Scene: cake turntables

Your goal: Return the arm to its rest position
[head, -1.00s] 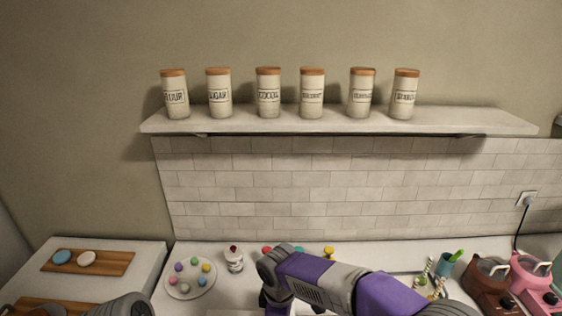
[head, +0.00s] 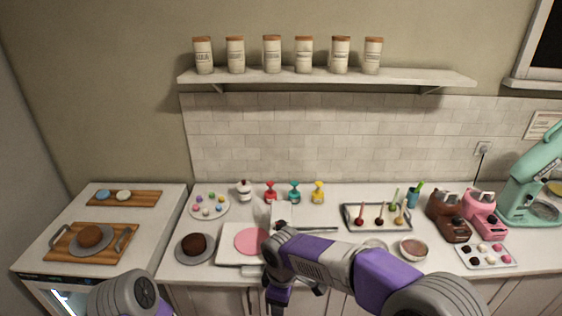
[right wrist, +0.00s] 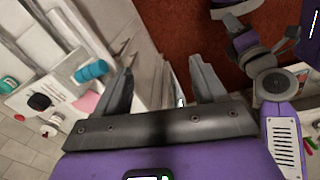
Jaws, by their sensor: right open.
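My right arm (head: 385,280) comes in from the lower right in purple and grey and reaches across the front of the counter. Its gripper (head: 280,296) hangs low near the counter's front edge, partly hidden by the arm. In the right wrist view the two dark jaws (right wrist: 162,75) stand wide apart with nothing between them. Part of my left arm (head: 130,296) shows at the lower left; I cannot make out its gripper.
A pink round (head: 250,241) on a white board and a chocolate cake (head: 194,245) on a grey plate lie left of my right arm. A tray of cake pops (head: 350,224) stands behind it.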

